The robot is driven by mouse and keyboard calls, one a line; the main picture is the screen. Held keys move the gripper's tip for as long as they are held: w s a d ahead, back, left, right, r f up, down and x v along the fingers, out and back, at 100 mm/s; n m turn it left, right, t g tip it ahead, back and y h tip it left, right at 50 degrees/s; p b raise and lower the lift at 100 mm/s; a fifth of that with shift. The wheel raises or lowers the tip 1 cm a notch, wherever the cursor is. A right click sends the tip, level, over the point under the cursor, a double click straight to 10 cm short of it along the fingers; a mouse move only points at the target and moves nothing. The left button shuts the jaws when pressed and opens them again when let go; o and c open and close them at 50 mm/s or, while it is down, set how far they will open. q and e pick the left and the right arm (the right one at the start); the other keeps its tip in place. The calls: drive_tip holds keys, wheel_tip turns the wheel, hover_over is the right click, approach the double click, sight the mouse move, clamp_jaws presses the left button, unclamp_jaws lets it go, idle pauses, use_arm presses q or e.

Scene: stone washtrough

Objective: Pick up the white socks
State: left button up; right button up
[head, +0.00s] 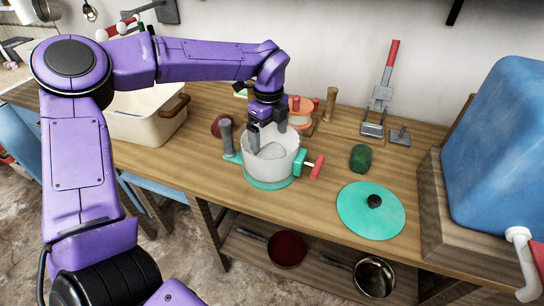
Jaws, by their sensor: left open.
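A pale rounded bundle (272,152), which looks like the white socks, lies inside a white pot (268,172) on the wooden counter. My left gripper (267,140) points down into the pot's mouth, with its fingers apart around the upper part of the opening. It looks empty, above or just behind the bundle. I cannot tell whether a finger touches the bundle. The pot's wall and the gripper hide part of the inside. My right gripper is not in view.
The pot has a teal base and a red-tipped side handle (317,167). A teal lid (371,210) and a dark green object (359,158) lie to its right. A cream basin (150,115) stands left, a blue container (505,145) right. The counter's front middle is clear.

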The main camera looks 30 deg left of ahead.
sight(270, 148)
use_arm(q)
drive_tip(key=shift+s+f, duration=0.25)
drive_tip(key=shift+f, duration=0.75)
wheel_tip(270, 148, down, 5)
drive_tip(key=shift+w+d+f+p, duration=0.1)
drive_tip(key=shift+w+d+p, duration=0.05)
drive_tip(key=shift+p, duration=0.45)
drive_tip(key=c, duration=0.7)
